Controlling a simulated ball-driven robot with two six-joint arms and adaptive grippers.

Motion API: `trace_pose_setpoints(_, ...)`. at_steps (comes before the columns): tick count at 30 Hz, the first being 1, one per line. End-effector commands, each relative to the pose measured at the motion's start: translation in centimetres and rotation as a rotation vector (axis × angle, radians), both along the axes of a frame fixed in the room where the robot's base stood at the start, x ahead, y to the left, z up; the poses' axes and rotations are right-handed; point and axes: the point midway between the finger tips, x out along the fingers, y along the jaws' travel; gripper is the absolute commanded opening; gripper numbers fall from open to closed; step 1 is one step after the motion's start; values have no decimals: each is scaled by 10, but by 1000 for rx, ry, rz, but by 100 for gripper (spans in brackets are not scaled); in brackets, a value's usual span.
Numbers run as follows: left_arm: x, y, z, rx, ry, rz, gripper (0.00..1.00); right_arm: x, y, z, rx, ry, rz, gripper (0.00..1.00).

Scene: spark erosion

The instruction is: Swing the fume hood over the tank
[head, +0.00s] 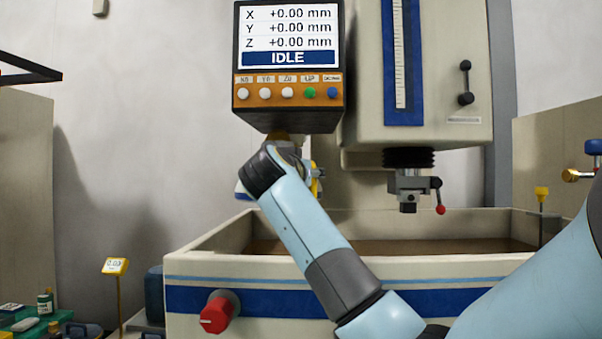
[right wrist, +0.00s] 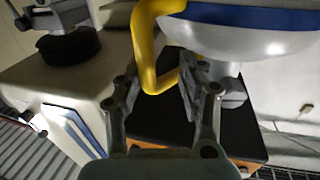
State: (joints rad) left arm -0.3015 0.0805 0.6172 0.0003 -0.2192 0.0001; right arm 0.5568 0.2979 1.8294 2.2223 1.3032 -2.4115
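The fume hood (right wrist: 250,38) shows in the right wrist view as a white rounded shell with a blue band. Its yellow handle (right wrist: 146,45) bends down between the fingers of my right gripper (right wrist: 158,78). The fingers stand apart around the handle, with a gap on the left finger's side; contact on the right side cannot be told. In the head view my right arm hides most of the hood, and a bit of yellow handle (head: 316,180) shows beside it under the display. The tank (head: 400,297) is cream with a blue stripe and holds brown liquid. My left gripper is out of view.
The display box (head: 289,92) hangs directly above my right wrist and reads IDLE. The machine head (head: 425,110) with its tool holder (head: 410,185) hangs over the tank. A red knob (head: 216,314) juts from the tank front.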

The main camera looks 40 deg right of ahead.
Motion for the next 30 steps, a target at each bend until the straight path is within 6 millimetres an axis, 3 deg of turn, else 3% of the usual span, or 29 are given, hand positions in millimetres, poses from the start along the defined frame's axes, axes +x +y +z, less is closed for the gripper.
trace_pose_setpoints(9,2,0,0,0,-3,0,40,-31,60,-1,6,-3,5,40)
trace_pose_setpoints(15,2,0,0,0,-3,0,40,-48,89,0,3,-3,2,40)
trace_pose_setpoints(30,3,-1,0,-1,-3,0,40,-54,99,1,-1,-2,-1,40)
